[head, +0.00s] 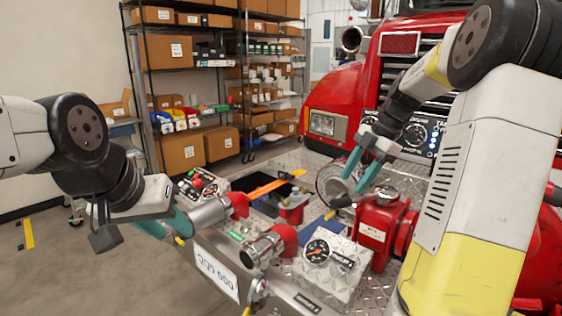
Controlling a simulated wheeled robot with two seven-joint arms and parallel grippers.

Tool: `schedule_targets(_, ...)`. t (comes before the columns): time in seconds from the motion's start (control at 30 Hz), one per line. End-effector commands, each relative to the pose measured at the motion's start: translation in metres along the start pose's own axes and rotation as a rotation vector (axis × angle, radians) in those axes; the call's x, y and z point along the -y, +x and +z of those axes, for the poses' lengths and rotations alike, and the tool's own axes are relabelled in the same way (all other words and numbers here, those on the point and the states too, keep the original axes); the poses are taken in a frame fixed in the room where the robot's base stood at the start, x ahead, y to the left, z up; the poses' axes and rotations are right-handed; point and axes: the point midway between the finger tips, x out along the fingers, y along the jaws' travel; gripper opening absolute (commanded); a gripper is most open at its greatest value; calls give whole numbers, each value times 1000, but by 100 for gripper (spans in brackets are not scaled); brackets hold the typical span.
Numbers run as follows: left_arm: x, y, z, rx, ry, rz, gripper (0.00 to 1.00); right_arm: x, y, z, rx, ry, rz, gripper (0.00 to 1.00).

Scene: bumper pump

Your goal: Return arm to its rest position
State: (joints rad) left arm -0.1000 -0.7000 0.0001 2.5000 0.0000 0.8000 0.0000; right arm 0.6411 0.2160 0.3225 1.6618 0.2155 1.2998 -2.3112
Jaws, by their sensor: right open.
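The red bumper pump (376,228) stands on the diamond-plate bumper on the right, below my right gripper. My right gripper (358,178) has its teal fingers apart and pointing down, above and left of the pump, in front of a round metal disc (331,180). I see nothing held between them. My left gripper (182,226) has teal fingers close to the end of a metal pipe fitting (211,213) with a red collar. Whether it touches the fitting, and how far its jaws are apart, I cannot tell.
A second metal fitting (263,248) and a gauge box (330,262) sit at the front. A control box (200,187) and an orange strap (268,187) lie behind the left fitting. The red truck (345,95) stands behind. Shelves with boxes (182,150) line the wall. Floor at left is clear.

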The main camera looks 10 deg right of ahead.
Motion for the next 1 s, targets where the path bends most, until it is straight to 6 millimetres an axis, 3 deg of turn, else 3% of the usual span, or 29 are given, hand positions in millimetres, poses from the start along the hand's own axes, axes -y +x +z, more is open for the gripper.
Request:
schedule_targets(0.23,0,0,0,0,0,0,36,22,-5,-74,161,426,55,49)
schedule_targets(0.5,0,0,0,0,0,0,36,75,-3,-142,215,1020,296,49)
schedule_targets(0.8,0,0,0,0,0,0,36,131,14,-181,12,1558,534,49)
schedule_targets(1.0,0,0,0,0,0,0,36,144,22,-187,-76,1700,571,49)
